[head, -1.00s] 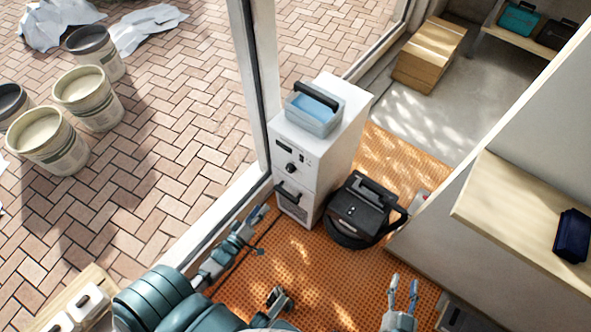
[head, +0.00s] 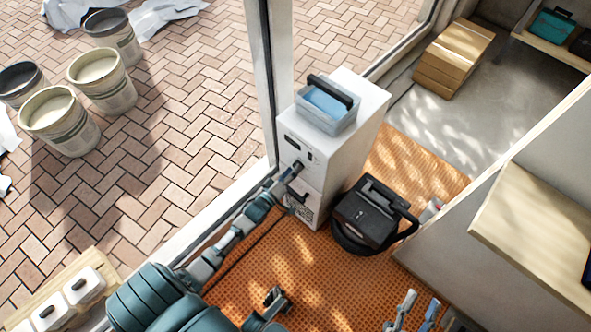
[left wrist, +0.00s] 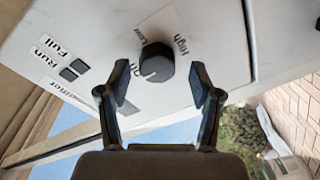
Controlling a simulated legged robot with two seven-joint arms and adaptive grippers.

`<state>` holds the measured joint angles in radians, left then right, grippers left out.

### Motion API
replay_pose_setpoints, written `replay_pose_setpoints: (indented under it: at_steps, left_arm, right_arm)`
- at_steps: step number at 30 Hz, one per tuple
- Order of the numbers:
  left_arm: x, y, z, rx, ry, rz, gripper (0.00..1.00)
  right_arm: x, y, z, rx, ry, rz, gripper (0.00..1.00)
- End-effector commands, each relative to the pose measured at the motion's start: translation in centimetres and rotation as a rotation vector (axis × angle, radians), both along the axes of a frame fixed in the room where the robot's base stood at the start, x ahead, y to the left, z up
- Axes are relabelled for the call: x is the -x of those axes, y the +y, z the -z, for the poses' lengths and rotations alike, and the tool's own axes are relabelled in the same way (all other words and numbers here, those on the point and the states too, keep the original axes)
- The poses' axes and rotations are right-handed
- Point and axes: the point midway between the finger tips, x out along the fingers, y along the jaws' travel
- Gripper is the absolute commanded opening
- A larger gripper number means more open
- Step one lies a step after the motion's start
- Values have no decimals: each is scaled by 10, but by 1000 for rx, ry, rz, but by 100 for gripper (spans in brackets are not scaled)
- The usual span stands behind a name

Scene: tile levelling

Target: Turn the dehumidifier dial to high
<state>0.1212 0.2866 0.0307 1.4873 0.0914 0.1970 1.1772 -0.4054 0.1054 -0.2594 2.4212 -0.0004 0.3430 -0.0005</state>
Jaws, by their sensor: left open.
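The white dehumidifier (head: 352,125) stands upright by the window frame; its control panel fills much of the left wrist view (left wrist: 215,50). The dark dial (left wrist: 157,62) sits on that panel, with "Low" and "High" printed around it and another label partly hidden by a finger. A pale mark on the dial points down and left, away from "High". My left gripper (left wrist: 160,82) is open, with one finger on each side of the dial; contact cannot be told. In the head view my left gripper (head: 291,173) covers most of the dial.
A blue-tinted water container (head: 327,107) with a black handle sits on the dehumidifier. A black case (head: 367,215) stands close to its right. A wooden shelf (head: 535,235) juts out at right. Orange matting (head: 315,262) is clear in front.

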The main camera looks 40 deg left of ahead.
Motion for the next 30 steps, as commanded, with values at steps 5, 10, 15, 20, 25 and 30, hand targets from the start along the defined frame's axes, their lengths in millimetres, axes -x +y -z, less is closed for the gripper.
replay_pose_setpoints:
  at_steps: [5,10,15,20,25,30]
  left_arm:
    - [-6,0,0,0,0,0,65]
    - [-6,0,-1,0,0,0,65]
    - [-5,0,0,0,0,0,25]
    - [-5,0,0,0,1,-1,5]
    - [-5,0,0,-12,1,-1,5]
    - [-5,1,0,-67,-2,-1,5]
  right_arm:
    - [2,0,-3,-8,-26,0,40]
    - [2,0,-3,-8,-26,0,40]
    - [1,0,-2,-8,-24,1,40]
    - [1,0,-2,-8,-23,1,40]
    - [0,0,-2,-7,-21,1,40]
    - [-2,0,-2,-1,-4,0,40]
